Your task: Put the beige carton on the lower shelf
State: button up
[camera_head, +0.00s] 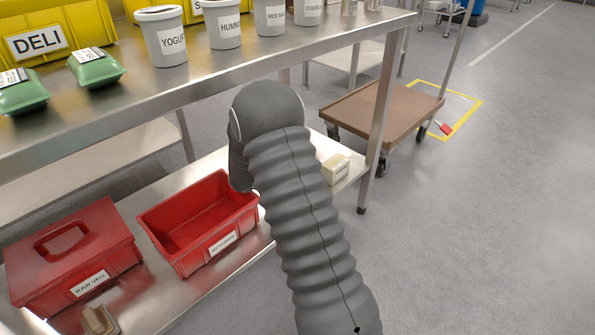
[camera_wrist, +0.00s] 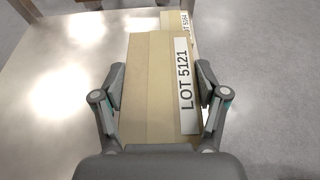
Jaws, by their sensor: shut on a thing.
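In the wrist view my gripper (camera_wrist: 161,85) is shut on a beige carton (camera_wrist: 155,95) with a white label reading LOT 5121, one finger on each side. The carton is over the shiny lower shelf (camera_wrist: 60,60); I cannot tell whether it touches it. A second beige carton (camera_wrist: 178,20) with a label shows just beyond it. In the head view my arm hides my gripper. One small beige carton (camera_head: 335,169) shows right of my arm on the lower shelf (camera_head: 238,262); I cannot tell which of the two it is.
A red RETURNS bin (camera_head: 222,246) and a lidded red RAW VEG bin (camera_head: 92,284) stand on the lower shelf, left of my arm. The upper shelf (camera_head: 215,82) above holds tubs, green boxes and yellow bins. A brown cart (camera_head: 375,112) stands behind on the right.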

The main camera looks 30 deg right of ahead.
jog(key=shift+f, duration=1)
jog(key=shift+f+b, duration=0.4)
jog(key=shift+f, duration=0.3)
jog(key=o, duration=1.7)
jog(key=shift+c, duration=0.2)
jog(key=shift+r, duration=0.15)
jog(key=shift+r, duration=0.3)
jog(key=p+v, duration=0.1)
jog(key=v, duration=1.1)
jog(key=shift+r, duration=0.2)
